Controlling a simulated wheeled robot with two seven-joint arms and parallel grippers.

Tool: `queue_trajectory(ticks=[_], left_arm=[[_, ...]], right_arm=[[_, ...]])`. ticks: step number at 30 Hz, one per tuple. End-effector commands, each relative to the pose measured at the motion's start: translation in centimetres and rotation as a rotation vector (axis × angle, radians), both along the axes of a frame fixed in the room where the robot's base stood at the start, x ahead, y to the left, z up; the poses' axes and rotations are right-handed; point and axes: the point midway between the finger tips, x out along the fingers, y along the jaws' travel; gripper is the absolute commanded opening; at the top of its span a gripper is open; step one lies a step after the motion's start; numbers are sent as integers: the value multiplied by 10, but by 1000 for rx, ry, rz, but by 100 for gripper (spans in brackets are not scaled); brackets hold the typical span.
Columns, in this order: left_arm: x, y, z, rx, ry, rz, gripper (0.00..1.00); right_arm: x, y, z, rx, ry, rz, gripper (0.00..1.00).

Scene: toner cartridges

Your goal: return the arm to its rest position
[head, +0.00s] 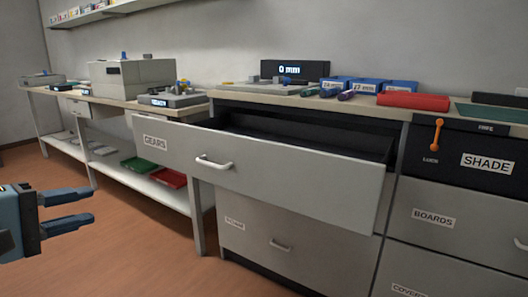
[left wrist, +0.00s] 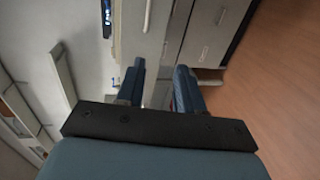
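My left gripper (head: 68,209) is at the left edge of the head view, in free air in front of the benches. Its two fingers are apart with nothing between them. In the left wrist view the gripper (left wrist: 160,85) also shows open and empty, with the cabinet fronts beyond it. The drawer labelled GEARS (head: 270,168) is pulled out, and its handle (head: 213,162) is apart from the gripper. My right gripper is not in view.
A worktop (head: 240,97) carries a red item (head: 413,101), blue boxes (head: 369,86) and a display reading 0 mm (head: 290,70). A lower shelf at left holds a green tray (head: 139,164) and a red tray (head: 169,178). The brown floor (head: 130,250) is clear.

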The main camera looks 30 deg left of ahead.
Motion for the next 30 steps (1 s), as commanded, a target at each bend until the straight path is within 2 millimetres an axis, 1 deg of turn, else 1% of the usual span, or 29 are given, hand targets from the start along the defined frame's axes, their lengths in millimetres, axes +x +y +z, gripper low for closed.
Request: queue_trajectory(ticks=[1,8,11,14,17,20,21,23,24,26,27,29,30], left_arm=[[9,1,-4,-1,20,-5,37],[44,5,-24,13,98,-12,37],[64,6,-38,24,147,-20,37],[89,7,-57,40,208,-31,37],[119,5,-83,65,285,-49,37],[152,-2,-118,103,376,-80,37],[167,-6,-136,123,420,-98,37],[190,-16,-168,163,492,-134,37],[205,-25,-193,196,545,-166,37],[226,-44,-237,256,627,-228,37],[237,-60,-267,301,678,-277,37],[248,-86,-312,371,745,-359,37],[251,-106,-341,419,781,-422,37]], right_arm=[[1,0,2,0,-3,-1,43],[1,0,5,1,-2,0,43],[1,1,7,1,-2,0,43],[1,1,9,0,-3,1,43],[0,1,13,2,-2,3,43],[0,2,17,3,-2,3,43],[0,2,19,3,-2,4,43],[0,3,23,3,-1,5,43],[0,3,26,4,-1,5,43],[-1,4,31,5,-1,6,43],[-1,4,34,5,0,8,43],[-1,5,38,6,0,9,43],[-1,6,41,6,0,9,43]])
